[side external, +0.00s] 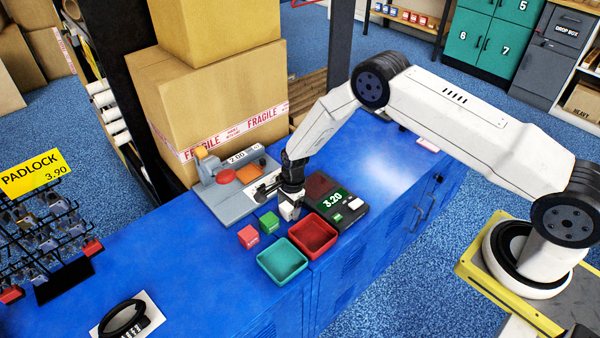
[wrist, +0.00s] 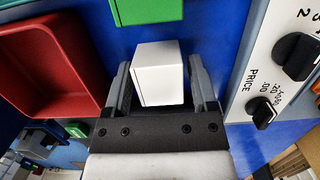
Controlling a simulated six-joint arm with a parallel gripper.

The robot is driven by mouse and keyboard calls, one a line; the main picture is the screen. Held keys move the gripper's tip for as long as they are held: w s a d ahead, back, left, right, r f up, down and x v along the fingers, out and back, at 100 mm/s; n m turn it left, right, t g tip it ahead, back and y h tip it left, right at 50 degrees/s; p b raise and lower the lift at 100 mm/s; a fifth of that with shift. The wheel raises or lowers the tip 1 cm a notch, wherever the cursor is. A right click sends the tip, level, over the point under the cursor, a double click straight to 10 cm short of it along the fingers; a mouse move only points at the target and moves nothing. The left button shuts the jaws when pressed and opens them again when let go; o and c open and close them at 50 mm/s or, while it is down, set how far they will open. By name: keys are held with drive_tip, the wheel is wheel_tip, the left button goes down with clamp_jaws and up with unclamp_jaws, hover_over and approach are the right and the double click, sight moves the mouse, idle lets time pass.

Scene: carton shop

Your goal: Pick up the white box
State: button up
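The white box (wrist: 158,75) stands between the two fingers of my gripper (wrist: 159,66) in the wrist view. A narrow gap shows on each side of it, so the fingers are open around it and not pressed on it. In the side view the white box (side external: 288,211) shows just below my gripper (side external: 291,196), on the blue counter. The box's lower part is hard to see there.
A green box (side external: 269,222) and a red box (side external: 248,237) stand close by. A red tray (side external: 313,236) and a teal tray (side external: 283,262) lie in front.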

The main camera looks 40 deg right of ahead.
clamp_jaws()
drive_tip(key=shift+r, duration=0.1)
drive_tip(key=shift+r, duration=0.7)
drive_tip(key=s+d+r, duration=0.1)
drive_tip(key=s+r, duration=1)
drive_tip(key=s, duration=0.3)
drive_tip(key=shift+d+r, duration=0.2)
drive_tip(key=shift+d, duration=0.05)
